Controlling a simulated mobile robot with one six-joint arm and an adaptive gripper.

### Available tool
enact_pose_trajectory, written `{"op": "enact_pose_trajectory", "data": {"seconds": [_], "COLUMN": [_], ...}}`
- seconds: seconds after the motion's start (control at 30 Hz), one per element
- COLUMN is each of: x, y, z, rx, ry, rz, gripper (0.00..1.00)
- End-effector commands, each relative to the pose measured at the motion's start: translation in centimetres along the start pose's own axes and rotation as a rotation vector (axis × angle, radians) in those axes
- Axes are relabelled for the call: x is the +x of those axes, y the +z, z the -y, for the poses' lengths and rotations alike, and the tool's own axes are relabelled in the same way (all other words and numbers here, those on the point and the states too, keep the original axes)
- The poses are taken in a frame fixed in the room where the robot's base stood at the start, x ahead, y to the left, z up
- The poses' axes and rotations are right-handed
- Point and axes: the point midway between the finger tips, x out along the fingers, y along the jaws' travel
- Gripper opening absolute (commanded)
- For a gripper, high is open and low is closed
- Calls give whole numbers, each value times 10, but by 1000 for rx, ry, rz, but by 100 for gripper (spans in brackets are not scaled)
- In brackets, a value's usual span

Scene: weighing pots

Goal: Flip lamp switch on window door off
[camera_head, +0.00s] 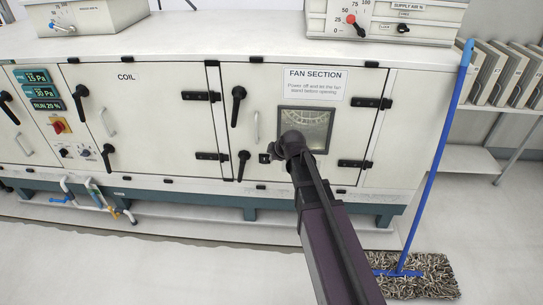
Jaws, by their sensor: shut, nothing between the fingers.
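The fan section door (360,140) is a white panel with a small framed window (318,115). Behind the glass a pale, yellowish interior shows. A small black lamp switch (264,158) sits on the door, left of and below the window; its lever position is too small to tell. My gripper (281,151) is shut and empty, in front of the door, just right of the switch and over the window's lower left corner in the picture. I cannot tell whether it touches the switch. My arm hides part of the door below the window.
Black door handles (238,104) and (243,164) and a pale grab handle (257,127) stand out left of the window. Black hinges (372,103) are at right. A blue mop (437,150) leans at right. The floor (200,270) in front at left is clear.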

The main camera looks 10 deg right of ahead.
Motion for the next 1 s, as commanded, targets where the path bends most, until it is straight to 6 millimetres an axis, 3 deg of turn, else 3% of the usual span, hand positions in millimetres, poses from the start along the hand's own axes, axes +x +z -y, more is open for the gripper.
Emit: {"op": "enact_pose_trajectory", "data": {"seconds": [1.0], "x": [7], "y": [1], "z": [13], "rx": [38], "ry": [-102], "rz": [18], "gripper": [0]}}
